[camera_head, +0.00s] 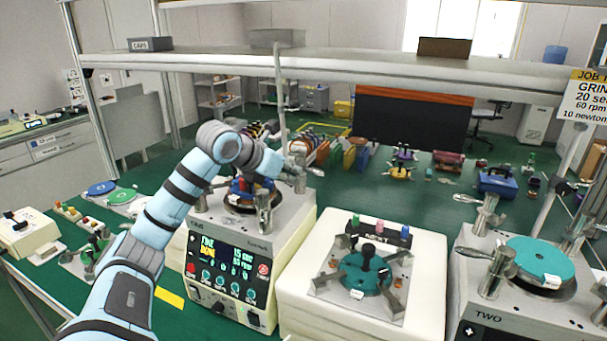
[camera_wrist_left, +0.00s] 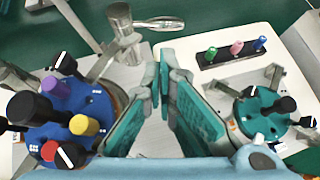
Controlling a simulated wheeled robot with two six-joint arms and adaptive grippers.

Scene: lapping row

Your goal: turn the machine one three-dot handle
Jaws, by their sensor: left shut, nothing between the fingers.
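Machine one (camera_head: 235,262) is the left grey machine, with a lit display reading "FINE DONE". A blue plate (camera_head: 240,199) with coloured knobs sits on top, partly behind my arm; it also shows in the left wrist view (camera_wrist_left: 85,105). A metal post with a lever handle (camera_head: 300,172) stands at its back right; the left wrist view shows it ahead of the fingers (camera_wrist_left: 124,32). Another metal post (camera_head: 265,217) stands at the front right. I cannot make out three dots on either. My left gripper (camera_wrist_left: 163,85) is shut and empty above the machine's right side, apart from the back-right handle.
A white stand (camera_head: 300,295) holds a teal plate (camera_head: 352,275) and a rack of coloured pegs (camera_head: 380,233), right of machine one. Machine two (camera_head: 520,315) is at the far right. A shelf (camera_head: 340,65) spans overhead.

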